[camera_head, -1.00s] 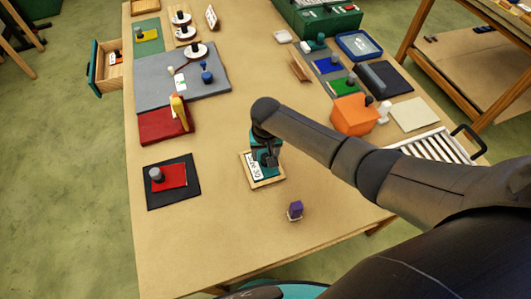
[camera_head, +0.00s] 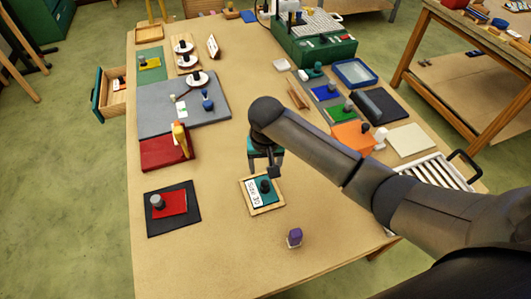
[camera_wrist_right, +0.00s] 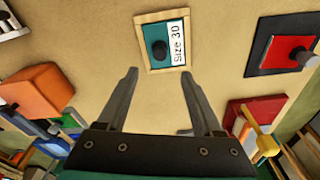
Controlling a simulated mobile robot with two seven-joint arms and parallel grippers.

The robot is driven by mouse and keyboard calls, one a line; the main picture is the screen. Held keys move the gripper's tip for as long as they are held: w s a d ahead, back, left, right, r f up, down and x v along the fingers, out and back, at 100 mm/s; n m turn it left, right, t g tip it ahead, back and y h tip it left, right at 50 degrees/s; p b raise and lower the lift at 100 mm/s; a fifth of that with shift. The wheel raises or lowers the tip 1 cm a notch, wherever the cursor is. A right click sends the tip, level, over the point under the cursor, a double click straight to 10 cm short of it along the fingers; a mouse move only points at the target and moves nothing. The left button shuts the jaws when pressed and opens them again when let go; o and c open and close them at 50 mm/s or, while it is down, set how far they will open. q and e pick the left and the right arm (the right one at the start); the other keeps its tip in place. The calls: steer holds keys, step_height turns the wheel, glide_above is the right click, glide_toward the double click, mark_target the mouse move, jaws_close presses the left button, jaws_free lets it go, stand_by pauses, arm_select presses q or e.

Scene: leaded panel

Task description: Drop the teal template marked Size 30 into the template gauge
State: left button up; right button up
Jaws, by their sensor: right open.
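The teal template (camera_head: 265,189) with a dark knob lies inside the wooden frame of the template gauge (camera_head: 266,210), beside a white label reading Size 30. In the right wrist view, the teal template (camera_wrist_right: 151,48) shows within the gauge rim (camera_wrist_right: 162,13), looking roughly square with it; whether it is fully flush is hard to tell. My right gripper (camera_head: 270,171) is above and just behind the gauge, clear of the knob. Its two fingers (camera_wrist_right: 161,76) are spread with nothing between them. My left gripper is not in view.
A small purple block (camera_head: 294,237) stands in front of the gauge. A red template on a black mat (camera_head: 187,222) and a red box (camera_head: 160,153) are to the left. An orange block (camera_head: 350,137) and a white rack (camera_head: 435,171) are to the right. Bare table surrounds the gauge.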

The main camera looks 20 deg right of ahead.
steer(key=r, duration=0.5)
steer(key=shift+s+r, duration=0.15)
steer(key=shift+s, duration=0.2)
steer(key=shift+a, duration=0.1)
